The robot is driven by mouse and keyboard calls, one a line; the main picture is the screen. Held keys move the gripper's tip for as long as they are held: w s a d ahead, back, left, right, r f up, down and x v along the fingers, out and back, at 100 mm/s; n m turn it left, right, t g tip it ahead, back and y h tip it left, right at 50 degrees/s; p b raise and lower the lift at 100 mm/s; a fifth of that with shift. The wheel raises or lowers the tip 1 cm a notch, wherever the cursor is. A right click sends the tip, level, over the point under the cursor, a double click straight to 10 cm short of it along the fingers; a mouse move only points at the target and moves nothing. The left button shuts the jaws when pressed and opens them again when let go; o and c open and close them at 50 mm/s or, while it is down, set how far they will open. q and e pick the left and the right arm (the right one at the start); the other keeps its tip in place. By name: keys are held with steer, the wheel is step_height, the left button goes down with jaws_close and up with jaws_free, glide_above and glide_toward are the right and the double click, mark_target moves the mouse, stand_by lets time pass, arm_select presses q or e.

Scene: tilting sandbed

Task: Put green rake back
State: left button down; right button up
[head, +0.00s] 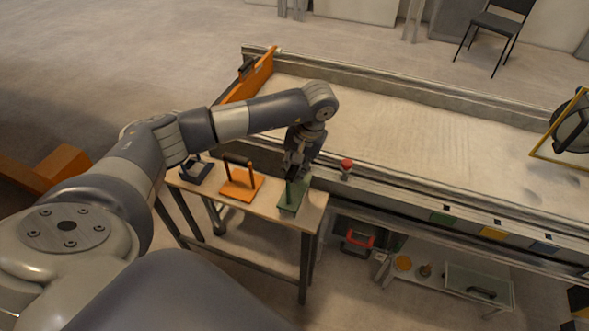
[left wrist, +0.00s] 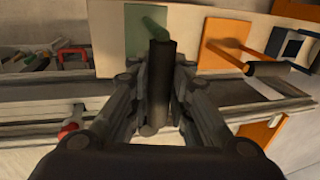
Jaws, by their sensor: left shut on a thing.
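The green rake shows in the head view as a green plate (head: 289,209) on the right end of a small wooden table. My left gripper (head: 292,174) is right above it, pointing down. In the left wrist view my left gripper (left wrist: 157,100) is shut on a dark cylindrical handle (left wrist: 160,75). A green rod (left wrist: 153,27) and the green plate (left wrist: 135,40) show behind that handle. The plate appears to lie on or just above the tabletop; I cannot tell whether it touches. The fingers hide part of the handle. My right gripper is not in view.
The wooden table (head: 268,202) also holds an orange plate with two posts (head: 240,186) and a dark-blue piece (head: 196,171) to the left. The sandbed (head: 400,135) lies behind, with a red button (head: 346,164) on its near edge. A low shelf (head: 450,290) stands below it.

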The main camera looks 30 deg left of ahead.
arm_select(q)
steer(key=shift+f+p, duration=0.35)
steer(key=shift+f, duration=0.55)
steer(key=shift+f+b, duration=0.3)
steer(key=shift+b, duration=0.05)
steer(key=c, duration=1.5)
jaws_free()
steer(key=shift+r, duration=0.1)
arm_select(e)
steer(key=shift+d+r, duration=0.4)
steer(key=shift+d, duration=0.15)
arm_select(q)
steer(key=shift+o, duration=0.2)
steer(key=shift+r+p, duration=0.2)
steer(key=shift+p, duration=0.15)
steer(key=shift+w+d+r+b, duration=0.1)
steer(key=shift+r+b, duration=0.15)
steer(key=shift+b, duration=0.1)
steer(key=b+v, duration=0.3)
steer(key=v, duration=0.8)
steer(key=shift+r+b, duration=0.2)
steer(key=shift+b, duration=0.2)
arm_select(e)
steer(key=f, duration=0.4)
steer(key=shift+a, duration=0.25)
